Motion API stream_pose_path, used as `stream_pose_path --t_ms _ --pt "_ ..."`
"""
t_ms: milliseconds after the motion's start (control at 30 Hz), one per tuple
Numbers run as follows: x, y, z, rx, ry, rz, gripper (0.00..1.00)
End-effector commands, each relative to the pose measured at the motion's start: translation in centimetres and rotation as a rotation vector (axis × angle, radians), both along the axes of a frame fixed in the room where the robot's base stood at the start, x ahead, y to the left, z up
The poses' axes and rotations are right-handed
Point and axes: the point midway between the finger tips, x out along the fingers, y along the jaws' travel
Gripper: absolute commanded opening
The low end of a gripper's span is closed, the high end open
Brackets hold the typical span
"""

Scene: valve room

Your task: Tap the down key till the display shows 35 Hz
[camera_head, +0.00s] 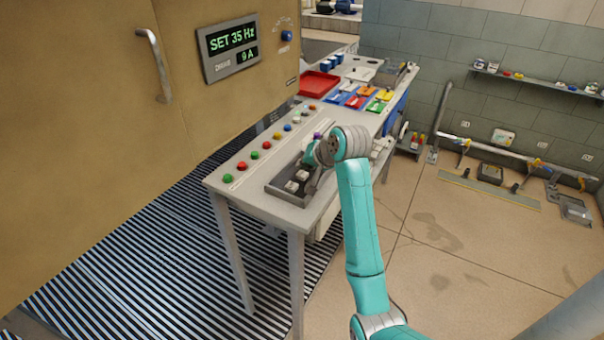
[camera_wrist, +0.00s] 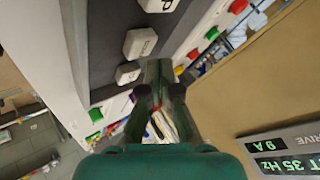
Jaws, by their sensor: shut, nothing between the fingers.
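The drive display (camera_head: 231,46) on the tan cabinet reads "SET 35 Hz" with "9 A" below; the same reading shows in the wrist view (camera_wrist: 285,153). A dark key panel (camera_head: 276,186) with pale square keys sits at the near end of the bench.
A row of coloured buttons (camera_head: 253,155) runs along the bench's cabinet side. A red tray (camera_head: 318,84) and coloured bins (camera_head: 357,101) stand farther back. The cabinet (camera_head: 90,120) closes off the left. Open tiled floor (camera_head: 440,235) lies to the right.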

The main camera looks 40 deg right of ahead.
Motion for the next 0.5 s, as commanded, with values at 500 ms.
stream_pose_path --t_ms 500 --pt "0.0 0.0 2.3 -0.002 -0.002 0.001 0.00"
